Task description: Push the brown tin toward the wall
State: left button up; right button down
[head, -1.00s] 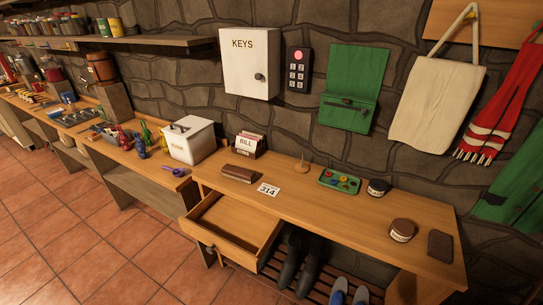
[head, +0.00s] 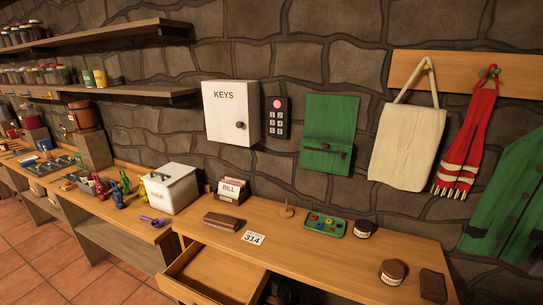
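The brown tin (head: 392,272) is a short round tin with a brown lid and a pale label. It stands upright near the right front part of the wooden bench top (head: 310,258). The stone wall (head: 290,185) rises behind the bench. A similar tin with a black lid (head: 364,229) stands farther back, closer to the wall. A flat dark brown block-like thing (head: 433,287) lies to the right of the brown tin, apart from it. Neither of my grippers shows in the head view.
A drawer (head: 210,278) stands open in front. Bare bench top lies behind the brown tin.

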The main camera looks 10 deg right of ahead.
aim_at(391, 273)
jog(key=z, duration=1.4)
